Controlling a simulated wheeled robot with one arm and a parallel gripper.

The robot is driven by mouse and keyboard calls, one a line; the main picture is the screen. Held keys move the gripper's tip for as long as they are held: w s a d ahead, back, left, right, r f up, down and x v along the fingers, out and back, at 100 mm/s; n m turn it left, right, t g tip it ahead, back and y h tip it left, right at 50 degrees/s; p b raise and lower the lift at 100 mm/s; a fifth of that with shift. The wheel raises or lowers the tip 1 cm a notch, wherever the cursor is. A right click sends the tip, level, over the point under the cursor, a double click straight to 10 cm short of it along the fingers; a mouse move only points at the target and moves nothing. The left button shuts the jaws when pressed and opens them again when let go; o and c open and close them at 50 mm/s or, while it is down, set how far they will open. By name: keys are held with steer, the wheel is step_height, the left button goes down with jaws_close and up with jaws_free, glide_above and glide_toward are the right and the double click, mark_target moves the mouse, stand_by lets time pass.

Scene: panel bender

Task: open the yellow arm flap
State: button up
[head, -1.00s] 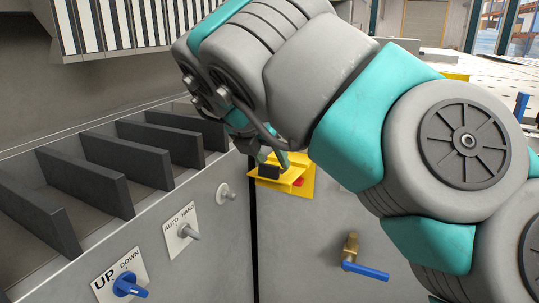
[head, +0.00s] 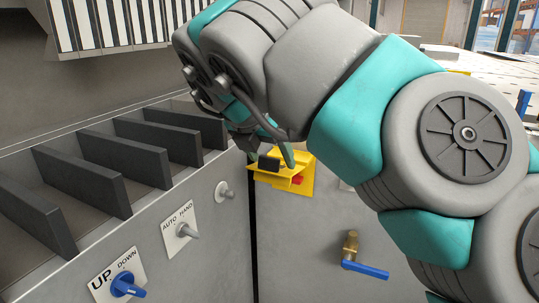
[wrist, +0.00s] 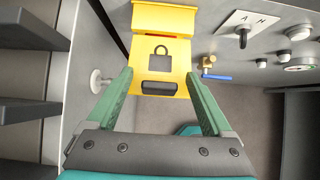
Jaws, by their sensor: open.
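The yellow arm flap (head: 272,177) is on the grey machine panel, with a black grip (head: 269,163) at its near edge and a red part (head: 298,180) showing beside it. In the wrist view the yellow flap (wrist: 165,45) carries a padlock symbol, and its black grip (wrist: 159,88) lies between my green fingers. My gripper (wrist: 159,76) is open, one finger on each side of the flap's lower part. In the head view my gripper (head: 271,157) is just above the flap. I cannot tell whether the fingers touch it.
A blue-handled valve (head: 362,268) is below right of the flap. An AUTO/HAND switch (head: 183,231), a blue UP/DOWN knob (head: 127,285) and a grey knob (head: 224,192) are on the left panel. Dark upright plates (head: 125,157) stand behind them. My arm fills the right side.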

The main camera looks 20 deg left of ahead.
steer(key=v, duration=0.7)
steer(key=shift+s+r, duration=0.25)
steer(key=shift+r, duration=0.05)
stand_by(0.3)
